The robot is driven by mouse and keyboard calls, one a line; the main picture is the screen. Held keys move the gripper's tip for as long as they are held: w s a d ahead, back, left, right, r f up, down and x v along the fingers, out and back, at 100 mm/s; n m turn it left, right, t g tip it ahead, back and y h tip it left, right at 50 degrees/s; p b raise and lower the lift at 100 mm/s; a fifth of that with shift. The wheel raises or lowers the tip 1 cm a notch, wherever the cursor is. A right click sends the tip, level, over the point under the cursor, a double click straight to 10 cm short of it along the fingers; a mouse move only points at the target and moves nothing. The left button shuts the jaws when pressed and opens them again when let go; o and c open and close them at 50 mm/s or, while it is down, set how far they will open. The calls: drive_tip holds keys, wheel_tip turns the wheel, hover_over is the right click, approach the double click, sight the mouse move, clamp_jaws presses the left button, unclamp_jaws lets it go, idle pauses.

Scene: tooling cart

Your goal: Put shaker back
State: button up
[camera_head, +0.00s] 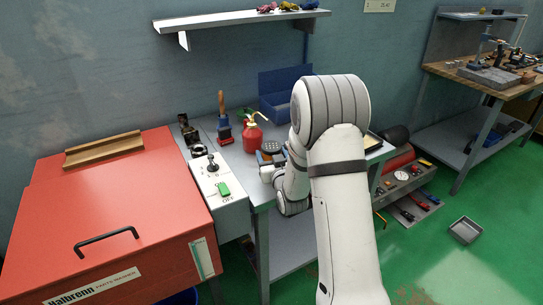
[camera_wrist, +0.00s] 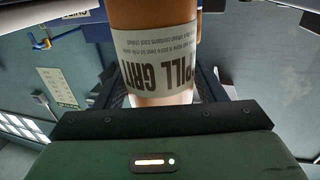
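The shaker (camera_wrist: 152,35) fills the upper middle of the wrist view. It is a brown-orange cylinder with a pale label whose lettering, partly readable as "...PILL GRIT", appears upside down there. My gripper (camera_wrist: 157,95) has its dark fingers on both sides of the shaker and appears shut on it. In the head view, a dark dotted top, apparently the shaker's (camera_head: 270,147), shows above the grey bench, just left of my arm. I cannot tell whether the shaker touches the bench.
A red oil can (camera_head: 252,136) stands close behind the gripper, with a blue-based brush (camera_head: 223,128) to its left. The red parts washer (camera_head: 110,215) stands at left. A wall shelf (camera_head: 240,19) hangs above.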

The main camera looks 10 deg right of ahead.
drive_tip(key=o, duration=0.3)
drive_tip(key=shift+r, duration=0.15)
drive_tip(key=s+r+g+b, duration=0.1)
drive_tip(key=s+g, duration=0.6)
drive_tip(key=s, duration=1.2)
drive_tip(key=s+r+g+h+b, duration=0.1)
drive_tip(key=s+r+g, duration=0.3)
drive_tip(key=s, duration=1.5)
drive_tip(key=g, duration=0.4)
drive_tip(key=shift+r+m+g, duration=0.25)
drive_tip(key=shift+m+g, duration=0.05)
drive_tip(key=shift+m, duration=0.1)
drive_tip(key=shift+d, duration=0.1)
